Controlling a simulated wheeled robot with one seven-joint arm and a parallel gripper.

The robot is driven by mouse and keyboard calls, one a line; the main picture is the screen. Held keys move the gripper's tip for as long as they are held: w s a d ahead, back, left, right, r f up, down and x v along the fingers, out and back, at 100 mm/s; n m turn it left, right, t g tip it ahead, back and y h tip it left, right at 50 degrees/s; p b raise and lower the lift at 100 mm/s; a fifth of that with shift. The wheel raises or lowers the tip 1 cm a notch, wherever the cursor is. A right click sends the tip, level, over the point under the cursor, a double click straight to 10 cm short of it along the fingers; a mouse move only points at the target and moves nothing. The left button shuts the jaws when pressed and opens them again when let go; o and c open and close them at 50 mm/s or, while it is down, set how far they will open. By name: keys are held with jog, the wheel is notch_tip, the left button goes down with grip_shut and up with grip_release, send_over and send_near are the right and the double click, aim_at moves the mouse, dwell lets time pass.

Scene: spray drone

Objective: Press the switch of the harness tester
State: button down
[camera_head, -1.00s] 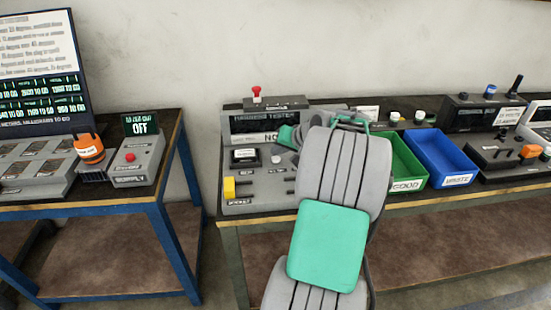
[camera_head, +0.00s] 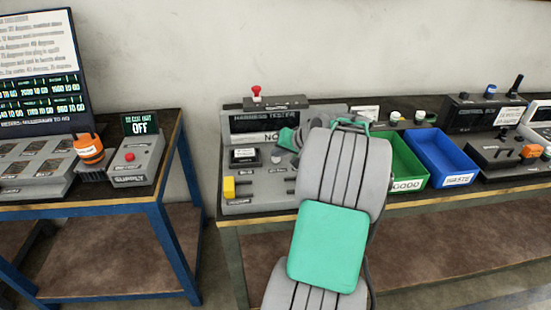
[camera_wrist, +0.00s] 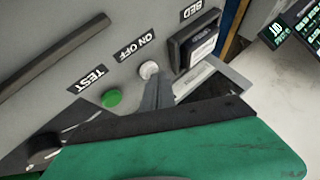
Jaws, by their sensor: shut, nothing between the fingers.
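The harness tester (camera_head: 247,178) is a grey console on the middle bench, with a dark display reading "NO" and the rest hidden by my arm. Its switch is a pale round knob (camera_wrist: 149,69) beside an "ON OFF" label in the wrist view. A green button (camera_wrist: 112,98) labelled "TEST" sits next to it. My gripper (camera_wrist: 155,92) is shut and empty, its fingertips close beside the knob in the wrist view. I cannot tell whether they touch it. In the head view my gripper (camera_head: 287,140) is partly hidden behind my arm.
A green "GOOD" bin (camera_head: 407,186) and a blue "WASTE" bin (camera_head: 460,181) stand to the right. A blue-framed bench (camera_head: 165,193) stands left across a gap.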

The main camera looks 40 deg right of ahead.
aim_at(278, 159)
jog(key=shift+f, duration=0.2)
jog(key=shift+r, duration=0.1)
jog(key=shift+r+p, duration=0.4)
jog(key=shift+r, duration=0.15)
notch_tip(278, 159, up, 6)
jog(key=p, duration=0.4)
